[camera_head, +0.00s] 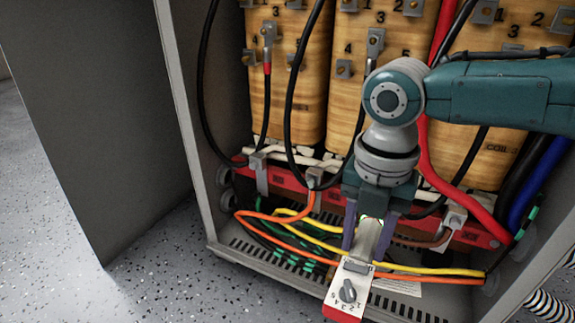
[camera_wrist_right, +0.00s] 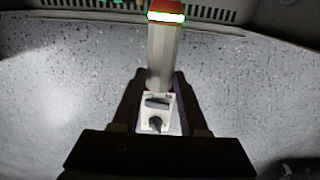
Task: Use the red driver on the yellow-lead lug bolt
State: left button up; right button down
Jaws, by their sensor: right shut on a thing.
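My right gripper (camera_head: 370,226) is shut on the red driver (camera_head: 350,286), a tool with a pale panel, a dial, numbers and a red end. In the right wrist view the driver (camera_wrist_right: 158,60) sits between the fingers (camera_wrist_right: 157,112); its grey body ends in a lit green ring and a red edge. The yellow lead (camera_head: 430,270) runs along the cabinet floor, passing behind the driver. The yellow lead's lug and bolt cannot be made out; the gripper and driver cover part of the red terminal bar (camera_head: 285,180). My left gripper is not in view.
Orange leads (camera_head: 283,248) and green-black leads cross the vented cabinet floor (camera_head: 255,252). Black and thick red cables (camera_head: 428,160) hang before the wooden coil blocks (camera_head: 285,85). The cabinet's left wall (camera_head: 178,110) stands close by. Open speckled floor (camera_head: 45,200) lies outside, left.

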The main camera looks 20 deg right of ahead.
aim_at(355, 269)
jog(key=shift+r+p, duration=0.1)
jog(key=shift+p, duration=0.2)
dwell(0.9)
jog(key=shift+s+a+r+p, duration=0.1)
jog(key=shift+s+a+p, duration=0.35)
jog(key=shift+p, duration=0.4)
jog(key=shift+s+a+p, duration=0.8)
jog(key=shift+a+p, duration=0.25)
jog(key=shift+s+a, duration=0.2)
jog(key=shift+w, duration=0.1)
